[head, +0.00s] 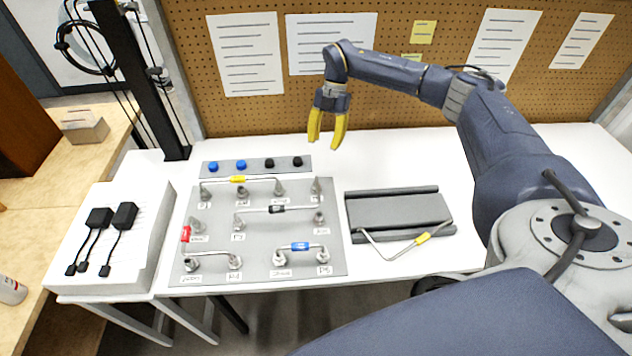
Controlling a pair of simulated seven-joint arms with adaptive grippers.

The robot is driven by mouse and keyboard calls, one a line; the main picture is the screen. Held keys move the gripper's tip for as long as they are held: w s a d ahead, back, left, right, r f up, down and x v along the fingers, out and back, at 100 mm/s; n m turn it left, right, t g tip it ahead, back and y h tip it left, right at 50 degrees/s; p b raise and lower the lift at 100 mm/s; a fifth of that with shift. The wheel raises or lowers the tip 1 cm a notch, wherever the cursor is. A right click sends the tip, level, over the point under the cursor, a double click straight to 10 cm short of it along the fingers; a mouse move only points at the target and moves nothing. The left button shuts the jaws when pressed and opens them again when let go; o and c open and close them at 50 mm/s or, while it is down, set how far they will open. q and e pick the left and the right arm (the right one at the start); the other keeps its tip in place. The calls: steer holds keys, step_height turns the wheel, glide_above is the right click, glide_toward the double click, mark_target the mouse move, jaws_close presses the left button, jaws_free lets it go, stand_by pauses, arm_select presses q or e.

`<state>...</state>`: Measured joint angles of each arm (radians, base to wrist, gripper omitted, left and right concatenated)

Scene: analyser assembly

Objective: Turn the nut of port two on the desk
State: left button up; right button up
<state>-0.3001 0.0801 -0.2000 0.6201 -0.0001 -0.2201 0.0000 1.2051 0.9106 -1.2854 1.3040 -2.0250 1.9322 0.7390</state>
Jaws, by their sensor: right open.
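A grey port panel (260,225) lies on the white desk and bears several metal nut fittings joined by thin tubes with yellow, black, red and blue tags. The small port labels are hard to read, so I cannot tell for sure which nut is port two's; a fitting in the back row (242,192) stands under the yellow-tagged tube (237,179). My right gripper (326,142) has yellow fingers, open and empty, pointing down above the desk behind the panel's back right corner. It touches no nut. My left gripper is out of view.
A strip with blue and black caps (256,165) lies behind the panel. A grey tray (400,211) with a yellow-tagged bent tube (422,239) is to the right. A white box (110,235) with black adapters stands left. A black post (140,80) rises behind it.

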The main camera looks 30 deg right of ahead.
steer(key=x, duration=1.4)
steer(key=shift+a+f, duration=0.1)
steer(key=shift+f, duration=0.1)
jaws_close()
